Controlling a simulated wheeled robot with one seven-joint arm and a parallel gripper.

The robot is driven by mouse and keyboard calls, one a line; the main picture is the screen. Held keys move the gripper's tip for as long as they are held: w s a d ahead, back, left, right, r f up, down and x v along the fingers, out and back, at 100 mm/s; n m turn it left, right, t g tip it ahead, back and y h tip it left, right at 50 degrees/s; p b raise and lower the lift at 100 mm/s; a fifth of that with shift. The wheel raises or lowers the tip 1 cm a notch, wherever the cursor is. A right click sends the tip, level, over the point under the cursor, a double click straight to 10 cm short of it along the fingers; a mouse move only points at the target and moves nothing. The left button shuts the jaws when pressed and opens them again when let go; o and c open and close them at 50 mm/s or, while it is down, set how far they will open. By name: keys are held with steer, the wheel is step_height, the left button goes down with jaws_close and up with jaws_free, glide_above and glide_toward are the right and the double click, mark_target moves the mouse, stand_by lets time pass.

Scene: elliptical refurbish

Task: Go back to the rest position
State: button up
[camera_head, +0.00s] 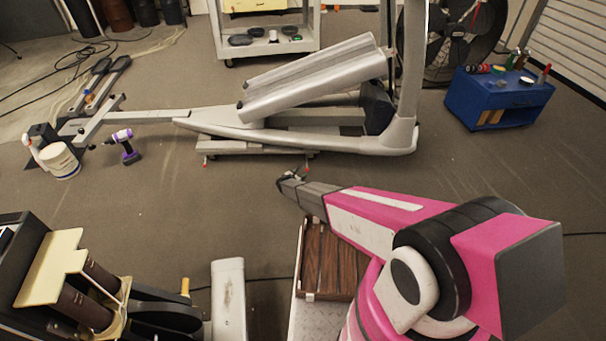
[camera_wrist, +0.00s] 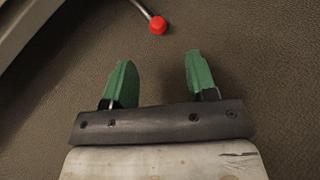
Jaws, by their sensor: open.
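My gripper (camera_wrist: 157,82) is open in the wrist view. Its two green fingers stand apart with only bare floor between them. In the head view my pink and white arm reaches from the lower right toward the middle, and my gripper (camera_head: 290,176) hangs over the floor in front of the elliptical machine (camera_head: 300,120). A red-tipped metal rod (camera_wrist: 157,25) lies beyond the fingers in the wrist view, apart from them.
A purple drill (camera_head: 126,147) and a white bucket (camera_head: 61,161) stand on the floor at left. A blue cabinet (camera_head: 497,103) with tools stands at right. A grey cart (camera_head: 264,40) is behind. A wooden slatted tray (camera_head: 325,265) lies below my arm. Open floor surrounds the gripper.

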steer(key=shift+v, duration=1.6)
steer(key=shift+d, duration=0.1)
steer(key=s+d+r+m+g+h, duration=0.1)
steer(key=s+d+r+m+g, duration=0.45)
steer(key=d+r, duration=0.7)
steer(key=s+d+r+m+g+h, duration=0.1)
steer(key=s+d+r+m+g, duration=0.1)
steer(key=s+d+r+m, duration=0.65)
steer(key=s+d+r+m+g+y, duration=0.1)
steer(key=s+d+r+m+y, duration=0.1)
steer(key=s+d+r+m, duration=0.2)
steer(key=s+d+r+m+g+y, duration=0.2)
steer(key=s+r+m, duration=0.4)
steer(key=s+r, duration=0.5)
steer(key=s+d+r+m+g+y, duration=0.1)
steer(key=s+d+r+m+y, duration=0.3)
steer(key=s+r, duration=0.4)
step_height(320, 180, up, 5)
steer(key=d+m, duration=0.1)
steer(key=d, duration=0.1)
steer(key=shift+d+g, duration=0.3)
steer(key=shift+g, duration=0.05)
